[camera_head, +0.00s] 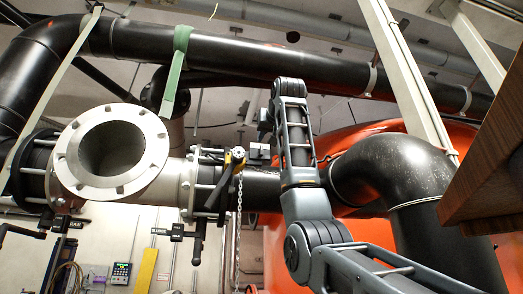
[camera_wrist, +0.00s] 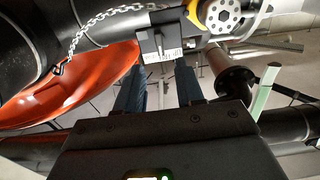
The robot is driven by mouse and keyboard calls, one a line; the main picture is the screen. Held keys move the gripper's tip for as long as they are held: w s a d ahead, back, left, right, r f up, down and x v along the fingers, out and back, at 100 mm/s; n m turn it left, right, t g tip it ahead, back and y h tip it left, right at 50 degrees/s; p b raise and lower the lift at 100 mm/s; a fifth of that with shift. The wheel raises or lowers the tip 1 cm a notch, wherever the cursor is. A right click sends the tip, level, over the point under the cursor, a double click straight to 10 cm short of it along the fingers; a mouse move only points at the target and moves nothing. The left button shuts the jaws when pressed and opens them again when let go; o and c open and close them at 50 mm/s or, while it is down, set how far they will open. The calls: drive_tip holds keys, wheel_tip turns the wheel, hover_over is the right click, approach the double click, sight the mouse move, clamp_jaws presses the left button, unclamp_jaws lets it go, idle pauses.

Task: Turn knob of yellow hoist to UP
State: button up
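The yellow hoist (camera_head: 233,158) hangs at the pipe flange in the middle of the head view, with its chain (camera_head: 238,220) hanging down. In the wrist view the hoist's yellow edge and pale round wheel (camera_wrist: 222,14) show at the top. A grey block (camera_wrist: 174,42) with a small marked plate and a dark upright piece, perhaps the knob, sits left of the wheel. The markings are too small to read. My gripper (camera_wrist: 157,67) is open and empty, its two dark fingers apart and pointing at the block. Whether the fingertips touch it, I cannot tell. In the head view the fingertips are hard to make out.
A large black pipe (camera_head: 240,48) runs above, and a thick pipe elbow (camera_head: 400,165) bends down at the right. A grey open flange (camera_head: 112,150) stands at the left. A green strap (camera_head: 177,70) hangs left of the hoist. A brown wooden edge (camera_head: 490,150) juts in at the right.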

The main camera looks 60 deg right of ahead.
sight(262, 149)
drive_tip(key=p+x, duration=0.3)
drive_tip(key=x, duration=0.4)
drive_tip(key=shift+w+d, duration=0.2)
drive_tip(key=shift+c, duration=0.2)
clamp_jaws()
